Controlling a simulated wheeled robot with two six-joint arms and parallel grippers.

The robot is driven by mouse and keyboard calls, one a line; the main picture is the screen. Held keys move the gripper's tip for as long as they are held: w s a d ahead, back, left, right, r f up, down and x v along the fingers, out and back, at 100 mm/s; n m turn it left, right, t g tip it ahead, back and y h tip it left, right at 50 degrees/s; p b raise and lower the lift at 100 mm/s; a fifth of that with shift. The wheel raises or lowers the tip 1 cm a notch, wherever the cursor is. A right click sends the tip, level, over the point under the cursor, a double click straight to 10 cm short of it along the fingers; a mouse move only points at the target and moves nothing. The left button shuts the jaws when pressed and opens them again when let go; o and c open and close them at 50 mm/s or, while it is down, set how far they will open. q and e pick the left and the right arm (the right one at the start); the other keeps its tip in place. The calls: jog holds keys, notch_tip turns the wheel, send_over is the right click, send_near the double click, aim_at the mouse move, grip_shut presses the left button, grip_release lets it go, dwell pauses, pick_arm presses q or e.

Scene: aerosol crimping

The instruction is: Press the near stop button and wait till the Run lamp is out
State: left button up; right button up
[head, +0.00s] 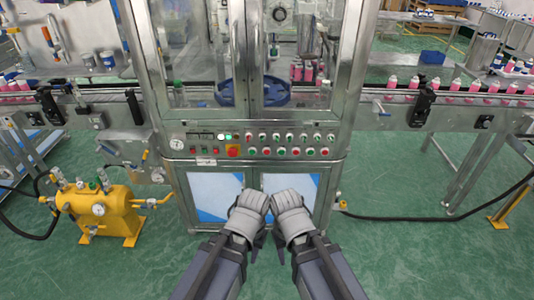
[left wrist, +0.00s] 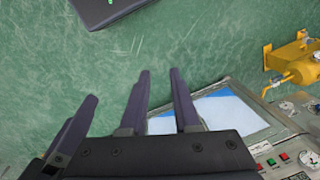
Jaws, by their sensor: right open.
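The machine's control panel (head: 250,144) faces me below the glass cabinet. A large red button on a square plate (head: 233,151) sits left of its middle. Just above it is a short row of small lamps (head: 228,136); a green one looks bright, but the labels are too small to read. My right gripper (head: 279,248) is open and empty, below the panel in front of the lower doors. My left gripper (head: 259,242) is close beside it; the left wrist view shows its two fingers (left wrist: 161,88) apart with nothing between. Neither gripper touches the panel.
More buttons (head: 290,138) fill the panel's right side. A yellow pump unit (head: 98,210) stands on the floor at left. A conveyor with pink cans (head: 455,88) runs at right. A black hose (head: 430,217) crosses the floor. Green floor lies clear around my arms.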

pick_arm(q)
grip_shut()
dwell(1.4)
